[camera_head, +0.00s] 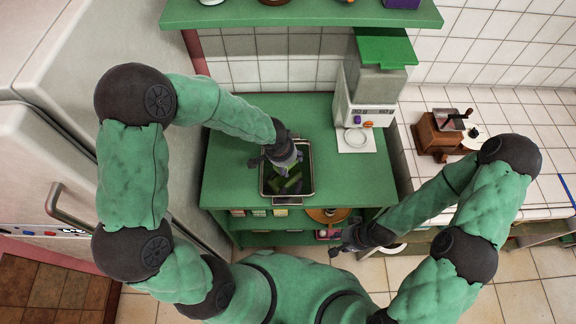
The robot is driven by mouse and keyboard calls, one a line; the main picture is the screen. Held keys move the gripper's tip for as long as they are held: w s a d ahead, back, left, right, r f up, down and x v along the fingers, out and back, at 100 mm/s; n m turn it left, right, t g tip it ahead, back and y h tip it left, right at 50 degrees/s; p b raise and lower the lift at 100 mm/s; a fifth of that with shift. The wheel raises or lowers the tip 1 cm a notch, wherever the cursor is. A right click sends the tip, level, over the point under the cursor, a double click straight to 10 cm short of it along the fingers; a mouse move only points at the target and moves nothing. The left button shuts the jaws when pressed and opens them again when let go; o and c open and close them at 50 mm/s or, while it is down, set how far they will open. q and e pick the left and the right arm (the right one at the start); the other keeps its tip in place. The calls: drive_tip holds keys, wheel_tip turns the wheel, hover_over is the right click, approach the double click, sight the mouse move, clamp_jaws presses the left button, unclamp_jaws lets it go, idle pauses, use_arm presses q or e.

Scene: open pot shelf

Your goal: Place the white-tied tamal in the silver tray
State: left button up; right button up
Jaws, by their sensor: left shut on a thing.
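The silver tray (312,178) lies on the green shelf top, with several dark green tamales (291,187) in it. My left gripper (268,164) is over the back left part of the tray, pointing down. It is shut on a tamal, mostly hidden by the gripper and hard to tell from those in the tray. I cannot make out the colour of any tie. My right gripper (343,245) is low, in front of the shelf's right side, away from the tray. Its finger opening is too small to tell.
A white and green appliance (368,95) stands behind and right of the tray. A wooden grinder (437,132) sits on the tiled counter at right. A green upper shelf (320,14) spans the back. The green top (228,180) is clear left of the tray. A fridge stands at left.

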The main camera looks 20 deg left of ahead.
use_arm(q)
drive_tip(key=shift+a+b+x, duration=0.2)
drive_tip(key=shift+b+x, duration=0.2)
drive_tip(key=shift+x, duration=0.55)
drive_tip(key=shift+a+b+x, duration=0.15)
drive_tip(key=shift+b+x, duration=0.2)
drive_tip(key=shift+x, duration=0.65)
drive_tip(key=shift+s, duration=0.15)
drive_tip(key=shift+f, duration=0.15)
drive_tip(key=o, duration=1.2)
drive_tip(key=shift+o, duration=0.2)
